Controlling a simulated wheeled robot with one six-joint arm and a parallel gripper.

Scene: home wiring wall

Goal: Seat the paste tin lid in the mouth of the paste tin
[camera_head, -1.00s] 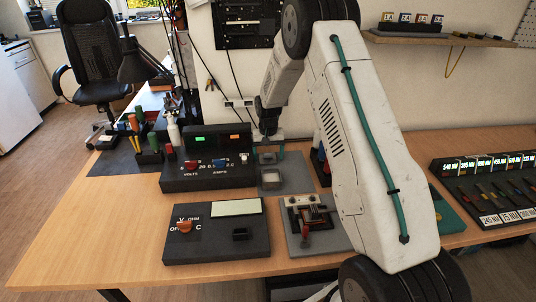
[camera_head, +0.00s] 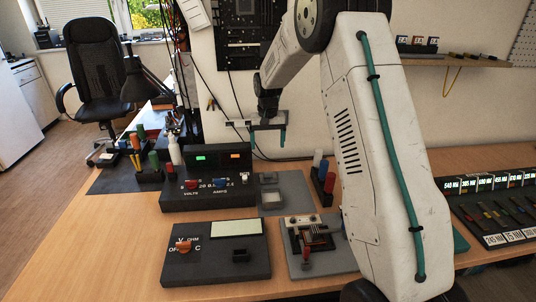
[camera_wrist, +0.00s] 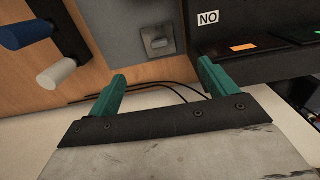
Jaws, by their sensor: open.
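A small grey square piece with a raised grip, apparently the paste tin lid (camera_head: 268,178), sits at the far part of a grey board. It also shows in the wrist view (camera_wrist: 157,40), beyond the fingertips. Nearer me on the board is a pale-topped square, apparently the paste tin (camera_head: 272,197); it is outside the wrist view. The two look apart. My gripper (camera_head: 268,142) hangs above and behind the lid, with its teal fingers spread. In the wrist view my gripper (camera_wrist: 160,80) is open, with nothing between its fingers.
A black console with lit displays (camera_head: 207,180) stands left of the board. A meter box (camera_head: 215,253) and a switch fixture (camera_head: 312,240) are nearer me. The wall is close behind.

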